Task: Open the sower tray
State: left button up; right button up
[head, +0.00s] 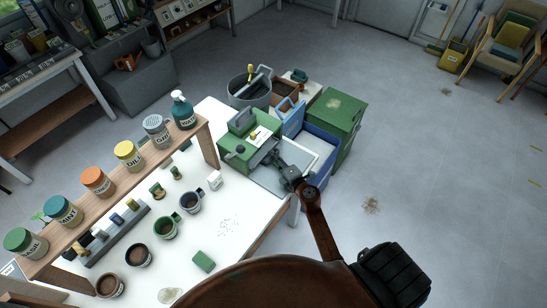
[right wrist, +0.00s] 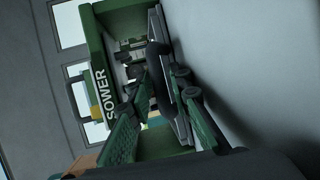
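The green sower (head: 238,150) stands at the right end of the white table. Its label shows in the right wrist view (right wrist: 105,95). A flat grey tray area (head: 262,180) lies in front of it. In the right wrist view a dark curved handle (right wrist: 158,78) stands beside a dark panel with a pale edge. My right gripper (head: 284,172) is at this front side; its green-padded fingers (right wrist: 160,105) are apart, with the handle between them. Firm contact on the handle cannot be made out. My left gripper is not in view.
A blue crate (head: 326,143) and a green bin (head: 343,108) stand close to the right of the sower. A grey bucket (head: 248,88) is behind it. Mugs, a green sponge (head: 203,261) and a shelf of jars (head: 130,155) occupy the table's left.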

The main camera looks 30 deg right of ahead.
jog(key=shift+w, duration=0.35)
jog(key=shift+c, duration=0.5)
grip_shut()
